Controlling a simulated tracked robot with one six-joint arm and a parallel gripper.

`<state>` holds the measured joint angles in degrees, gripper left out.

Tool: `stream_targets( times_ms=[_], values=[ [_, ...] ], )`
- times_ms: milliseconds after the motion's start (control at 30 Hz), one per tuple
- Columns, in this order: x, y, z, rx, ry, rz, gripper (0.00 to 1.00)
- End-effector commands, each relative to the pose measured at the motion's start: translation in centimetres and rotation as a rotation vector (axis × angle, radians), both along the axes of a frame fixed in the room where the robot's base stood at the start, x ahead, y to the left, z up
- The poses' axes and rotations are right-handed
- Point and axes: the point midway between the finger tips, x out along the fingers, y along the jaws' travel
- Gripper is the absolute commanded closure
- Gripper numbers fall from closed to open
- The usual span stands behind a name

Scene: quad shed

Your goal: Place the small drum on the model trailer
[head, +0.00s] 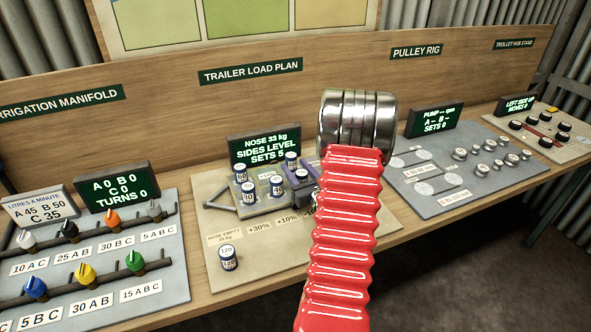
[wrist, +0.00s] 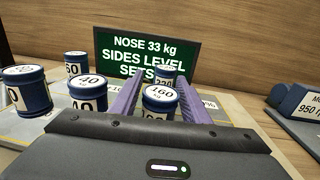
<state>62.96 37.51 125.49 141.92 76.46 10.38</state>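The model trailer (head: 262,207) is a grey flat bed with a drawbar to the left, on the load-plan board. Several blue drums with white labelled tops stand upright on it, including one at its left (head: 248,191) and one near my gripper (head: 302,176). Another blue drum (head: 228,258) stands off the trailer, on the board's front left. Which is the small drum is unclear. My gripper (wrist: 158,88) is open over the trailer's right part. Its purple fingers stand either side of a drum marked 160 (wrist: 160,98), with visible gaps. The gripper body hides that drum's lower part.
A display (head: 264,147) behind the trailer reads nose 33 kg, sides level, sets 5. The irrigation manifold (head: 95,262) is to the left; the pulley rig (head: 440,178) is to the right. The board's front edge is mostly clear. My red arm hides its right part.

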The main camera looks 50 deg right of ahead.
Motion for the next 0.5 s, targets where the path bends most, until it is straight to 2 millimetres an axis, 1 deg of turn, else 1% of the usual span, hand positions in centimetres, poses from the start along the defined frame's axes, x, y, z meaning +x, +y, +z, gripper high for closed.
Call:
stream_targets(
  times_ms=[33,100,433,500],
  values=[
    [-0.01,0.0,0.0,0.0,0.0,0.0,0.54],
    [-0.02,-0.01,0.01,0.0,0.0,0.0,0.49],
    [-0.04,-0.04,0.24,0.0,-0.001,-0.001,0.49],
    [-0.48,0.09,0.2,0.0,0.0,-0.002,0.49]
  ],
)
